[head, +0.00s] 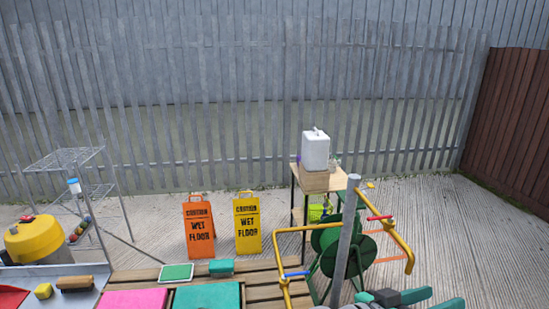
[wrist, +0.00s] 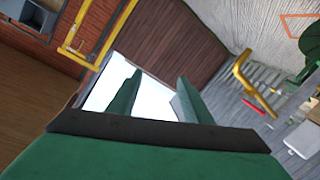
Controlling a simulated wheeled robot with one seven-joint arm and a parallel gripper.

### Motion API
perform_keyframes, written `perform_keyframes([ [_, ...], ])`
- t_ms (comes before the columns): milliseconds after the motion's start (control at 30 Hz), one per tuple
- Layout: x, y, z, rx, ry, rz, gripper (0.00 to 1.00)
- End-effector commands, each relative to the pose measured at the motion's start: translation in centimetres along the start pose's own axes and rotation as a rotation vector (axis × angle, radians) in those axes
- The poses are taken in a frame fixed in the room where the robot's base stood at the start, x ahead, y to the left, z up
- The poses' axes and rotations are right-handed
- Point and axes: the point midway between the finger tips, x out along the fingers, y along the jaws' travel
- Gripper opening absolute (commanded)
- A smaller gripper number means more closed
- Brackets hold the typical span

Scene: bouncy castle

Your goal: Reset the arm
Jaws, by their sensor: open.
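My gripper shows at the lower right edge of the head view (head: 440,299), partly cut off by the frame. Its two green fingers also show in the wrist view (wrist: 155,92), spread apart with nothing between them. The wrist view is strongly tilted. Most of my arm is out of the head view.
A grey post (head: 344,240) and yellow pipe rails (head: 398,238) stand close to my gripper, with a green hose reel (head: 328,247) behind. A white container (head: 315,149) sits on a wooden stand. Two wet-floor signs (head: 248,226) stand near the fence. Concrete at right is mostly clear.

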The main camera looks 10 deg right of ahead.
Motion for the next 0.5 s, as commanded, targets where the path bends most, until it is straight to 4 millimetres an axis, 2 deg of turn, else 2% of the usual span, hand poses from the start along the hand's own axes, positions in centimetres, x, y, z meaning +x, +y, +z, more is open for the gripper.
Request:
perform_keyframes([
  [100,-0.3,-0.9,-1.1,-0.057,0.143,-0.007,0.45],
  [267,-1.5,-3.0,-1.9,-0.123,0.316,-0.048,0.45],
  [500,-4.4,-7.0,-0.8,-0.211,0.537,-0.17,0.45],
])
